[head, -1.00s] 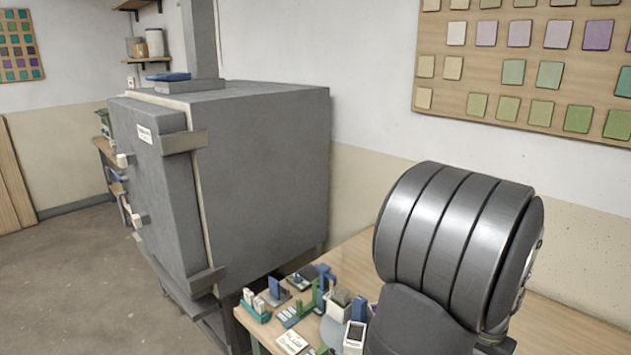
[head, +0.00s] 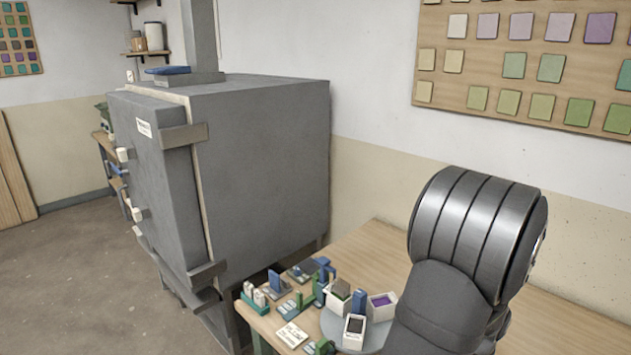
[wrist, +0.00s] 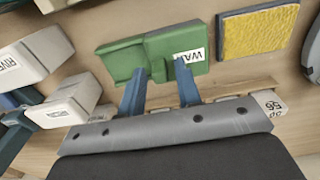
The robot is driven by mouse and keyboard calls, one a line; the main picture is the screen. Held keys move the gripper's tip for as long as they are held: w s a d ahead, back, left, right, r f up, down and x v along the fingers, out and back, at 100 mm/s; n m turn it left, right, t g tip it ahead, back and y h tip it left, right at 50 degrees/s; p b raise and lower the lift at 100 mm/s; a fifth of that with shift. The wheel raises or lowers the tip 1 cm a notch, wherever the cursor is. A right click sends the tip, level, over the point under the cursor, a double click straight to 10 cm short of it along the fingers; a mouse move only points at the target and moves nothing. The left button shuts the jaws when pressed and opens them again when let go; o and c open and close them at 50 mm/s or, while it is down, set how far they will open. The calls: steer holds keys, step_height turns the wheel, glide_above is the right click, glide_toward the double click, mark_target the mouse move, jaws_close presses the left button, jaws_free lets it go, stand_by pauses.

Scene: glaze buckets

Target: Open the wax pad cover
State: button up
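A green block-like piece with a white label, its lettering partly covered, lies in the upper middle of the wrist view; this labelled wax pad (wrist: 155,52) has a raised part at the right and a lower step at the left. Its cover looks closed. My gripper (wrist: 160,72) shows two blue fingers, spread apart with nothing visibly held between them. The fingertips overlap the near edge of the green piece in the picture; I cannot tell if they touch it. The head view does not show my gripper's fingers, and I cannot single out the pad there.
A yellow pad (wrist: 258,33) in a dark tray lies right of the green piece. White labelled containers (wrist: 30,65) stand at the left. The head view shows crowded small items on the wooden table (head: 375,240), a grey round plate (head: 335,325) and a big grey kiln (head: 260,150).

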jaws_close()
steer(key=shift+s+d, duration=2.35)
steer(key=shift+d, duration=0.1)
steer(key=shift+o, duration=0.2)
jaws_free()
step_height(320, 180, up, 7)
steer(key=shift+a+f, duration=0.1)
step_height(320, 180, down, 7)
steer(key=shift+r, duration=0.2)
steer(key=shift+w+a+f, duration=0.1)
steer(key=shift+w+a, duration=0.25)
